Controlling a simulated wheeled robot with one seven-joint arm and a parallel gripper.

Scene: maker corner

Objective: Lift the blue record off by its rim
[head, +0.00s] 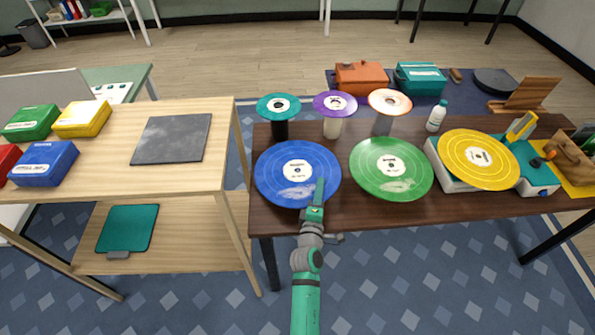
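The blue record (272,179) is a large blue disc with a white label, at the front left of the dark brown table. It looks roughly level. What bears it from below is hidden. My gripper (319,190) reaches in from the front, at the record's front right rim. A narrow green finger overlaps the record's blue surface in the picture. Only one finger is clear, so I cannot tell whether the gripper is open or shut, or whether it touches the rim.
A green record (365,178) lies close to the right, and a yellow record (455,150) sits on a turntable (540,176). Smaller teal (266,106), purple (325,99) and orange (380,96) discs stand raised behind. A light wooden table (110,170) stands left, across a gap.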

